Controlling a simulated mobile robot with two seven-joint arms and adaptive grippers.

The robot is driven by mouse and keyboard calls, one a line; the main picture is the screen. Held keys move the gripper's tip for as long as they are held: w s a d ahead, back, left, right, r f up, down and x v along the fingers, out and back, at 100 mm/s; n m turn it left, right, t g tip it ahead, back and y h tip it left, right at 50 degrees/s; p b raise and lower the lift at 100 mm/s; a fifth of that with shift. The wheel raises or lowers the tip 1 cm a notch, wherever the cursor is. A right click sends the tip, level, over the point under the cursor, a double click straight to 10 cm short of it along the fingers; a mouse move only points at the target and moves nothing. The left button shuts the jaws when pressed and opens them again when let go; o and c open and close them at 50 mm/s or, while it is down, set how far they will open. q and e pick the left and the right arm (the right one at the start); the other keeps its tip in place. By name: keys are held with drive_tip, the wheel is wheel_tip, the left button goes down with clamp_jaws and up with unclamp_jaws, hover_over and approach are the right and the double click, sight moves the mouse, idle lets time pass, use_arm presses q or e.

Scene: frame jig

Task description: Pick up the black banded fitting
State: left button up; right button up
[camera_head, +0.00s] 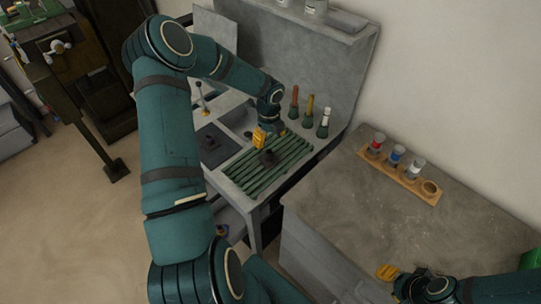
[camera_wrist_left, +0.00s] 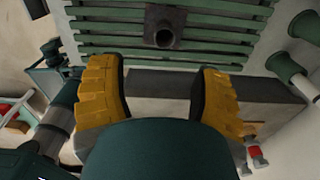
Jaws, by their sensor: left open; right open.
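A dark fitting (camera_head: 268,158) stands on the green slatted rack (camera_head: 243,172) in the head view. It also shows in the left wrist view (camera_wrist_left: 163,28) as a dark tube with an open round end on a square base; I cannot make out a band on it. My left gripper (camera_head: 259,138) is close to the fitting, apart from it. In the left wrist view its yellow fingers (camera_wrist_left: 160,88) are spread and empty, with the fitting beyond their tips. My right gripper (camera_head: 388,272) is low at the right, over the grey counter, away from the fitting.
Several handled tools with green flared bases, one a red-topped tool (camera_head: 294,100), stand behind the rack. A grey back wall (camera_head: 300,60) rises behind the rack.

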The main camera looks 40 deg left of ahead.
sight(269, 151)
use_arm(q)
wheel_tip(269, 151, down, 4)
drive_tip(key=shift+f, duration=0.25)
drive_tip(key=shift+w+a+f, duration=0.15)
drive_tip(key=shift+f, duration=1.15)
drive_tip(key=shift+w+a+f, duration=0.1)
drive_tip(key=shift+w+f, duration=0.05)
drive_tip(key=shift+f, duration=1.15)
clamp_jaws()
